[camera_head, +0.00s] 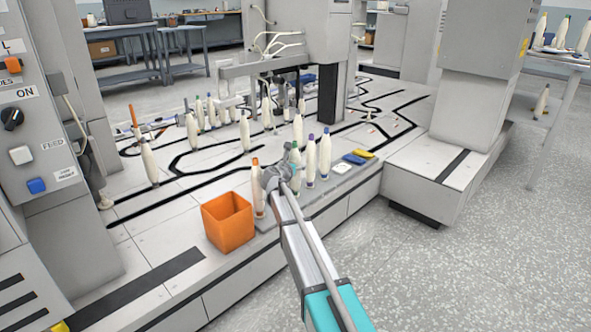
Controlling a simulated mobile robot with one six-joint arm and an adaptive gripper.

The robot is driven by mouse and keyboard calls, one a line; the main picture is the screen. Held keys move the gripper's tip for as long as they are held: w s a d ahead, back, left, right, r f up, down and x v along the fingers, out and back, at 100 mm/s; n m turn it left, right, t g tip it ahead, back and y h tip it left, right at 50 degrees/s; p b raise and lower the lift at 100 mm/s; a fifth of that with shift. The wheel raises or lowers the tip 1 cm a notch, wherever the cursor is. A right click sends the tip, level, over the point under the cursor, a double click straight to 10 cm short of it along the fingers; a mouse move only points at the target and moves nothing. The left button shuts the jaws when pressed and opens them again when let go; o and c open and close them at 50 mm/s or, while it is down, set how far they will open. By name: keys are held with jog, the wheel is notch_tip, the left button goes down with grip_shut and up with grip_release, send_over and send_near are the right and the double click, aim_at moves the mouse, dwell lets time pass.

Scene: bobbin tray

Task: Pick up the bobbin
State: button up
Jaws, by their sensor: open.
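Several white bobbins with coloured tips stand upright in a row on a low grey tray (267,224) at the front edge of the machine bed. An orange-tipped bobbin (258,190) stands at the left of the row. A green-tipped bobbin (295,160) and two purple- or blue-tipped bobbins, one (310,158) and another (325,156), stand to the right. My gripper (273,176) is open, between the orange-tipped and green-tipped bobbins in the picture. My arm hides part of the tray, and the fingertips are too small to tell whether they touch a bobbin.
An orange open bin (228,221) stands just left of the tray. A white item (342,168), a blue item (354,158) and a yellow item (363,153) lie right of the bobbins. More bobbins stand on the black-tracked bed behind.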

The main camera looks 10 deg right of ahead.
aim_at(295, 142)
jog(key=c, duration=1.2)
jog(key=shift+r, duration=0.1)
notch_tip(295, 142, up, 10)
jog(key=p, duration=1)
dwell(0.6)
notch_tip(295, 142, up, 49)
jog(key=p, duration=4.9)
jog(key=shift+r+p, duration=0.15)
jog(key=shift+p, duration=0.15)
